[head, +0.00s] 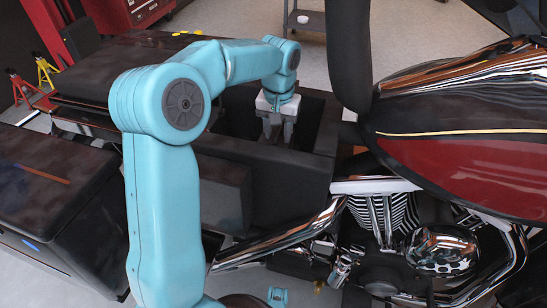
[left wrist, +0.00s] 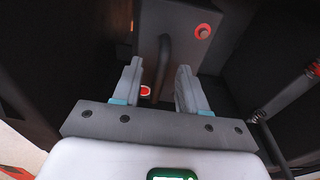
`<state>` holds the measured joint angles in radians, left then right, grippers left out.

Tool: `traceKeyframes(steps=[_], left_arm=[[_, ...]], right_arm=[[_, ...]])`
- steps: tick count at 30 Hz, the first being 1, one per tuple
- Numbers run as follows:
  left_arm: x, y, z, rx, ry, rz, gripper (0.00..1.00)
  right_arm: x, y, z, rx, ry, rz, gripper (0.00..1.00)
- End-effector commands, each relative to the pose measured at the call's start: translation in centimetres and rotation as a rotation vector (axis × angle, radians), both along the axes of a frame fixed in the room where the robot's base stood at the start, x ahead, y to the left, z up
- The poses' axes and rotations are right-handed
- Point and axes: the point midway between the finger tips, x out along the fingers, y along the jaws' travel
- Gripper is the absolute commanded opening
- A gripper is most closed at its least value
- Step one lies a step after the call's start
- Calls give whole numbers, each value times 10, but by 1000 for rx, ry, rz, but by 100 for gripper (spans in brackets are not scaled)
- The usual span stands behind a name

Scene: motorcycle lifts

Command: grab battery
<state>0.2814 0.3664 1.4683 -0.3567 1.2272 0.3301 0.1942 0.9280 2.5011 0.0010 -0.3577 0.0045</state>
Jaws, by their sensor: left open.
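The battery (left wrist: 190,48) shows in the left wrist view as a dark grey box with a red ringed terminal at its upper right. A second red spot shows lower left, between my fingers. A dark brown handle or strap runs down the box between the fingertips. My left gripper (left wrist: 160,72) is open, with a finger on either side of this strap; I cannot tell whether they touch it. In the head view my left gripper (head: 277,135) points down into a dark open compartment of the motorcycle. The battery is not clearly visible there.
Dark compartment walls (head: 325,125) surround the gripper closely. A dark saddlebag (head: 60,200) is at left. Yellow and red stands (head: 45,75) are behind it.

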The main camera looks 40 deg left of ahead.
Motion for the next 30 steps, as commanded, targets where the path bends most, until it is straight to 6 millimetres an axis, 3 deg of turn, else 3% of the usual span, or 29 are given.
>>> traceKeyframes(steps=[3,6,7,30], left_arm=[[0,0,2,0,-1,0,39],[0,0,2,0,0,0,6],[0,0,2,0,0,0,0],[0,0,2,0,-1,0,0]], right_arm=[[0,0,1,0,0,0,43],[0,0,1,0,0,1,43],[0,0,1,0,0,1,43],[0,0,1,0,1,1,43]])
